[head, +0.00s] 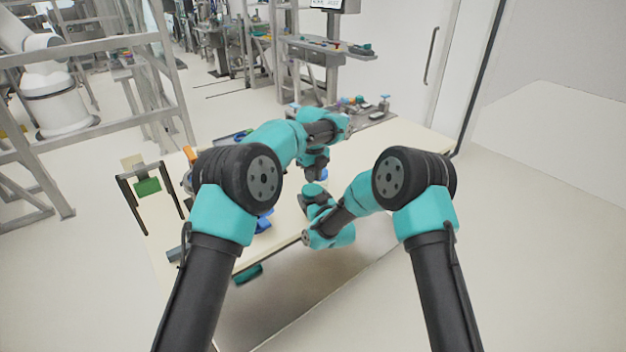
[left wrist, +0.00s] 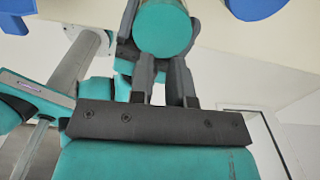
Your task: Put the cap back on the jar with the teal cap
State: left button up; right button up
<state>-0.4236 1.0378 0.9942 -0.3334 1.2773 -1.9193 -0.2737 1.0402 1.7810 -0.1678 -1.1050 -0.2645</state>
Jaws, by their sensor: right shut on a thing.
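My left gripper (head: 315,172) points down over the table near its front edge. In the left wrist view, its dark fingers (left wrist: 163,85) show a narrow gap between them. A round teal part (left wrist: 162,28) lies at their tips; I cannot tell whether it is the cap or an arm link. My right gripper (head: 317,207) is close below the left one, its dark body partly seen. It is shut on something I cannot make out. The jar cannot be picked out; the arms hide much of this area.
The pale table (head: 390,150) has free room at its right. A dark tray with small parts (head: 370,112) stands at the back. A blue object (head: 263,222) lies near the front left, and a black frame (head: 148,180) stands at the left edge.

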pick_arm(q)
jog(key=shift+o, duration=0.3)
jog(key=o, duration=0.5)
jog(key=shift+r, duration=0.1)
notch_tip(320, 180, up, 12)
dwell(0.4)
pick_arm(e)
jog(key=o, duration=1.3)
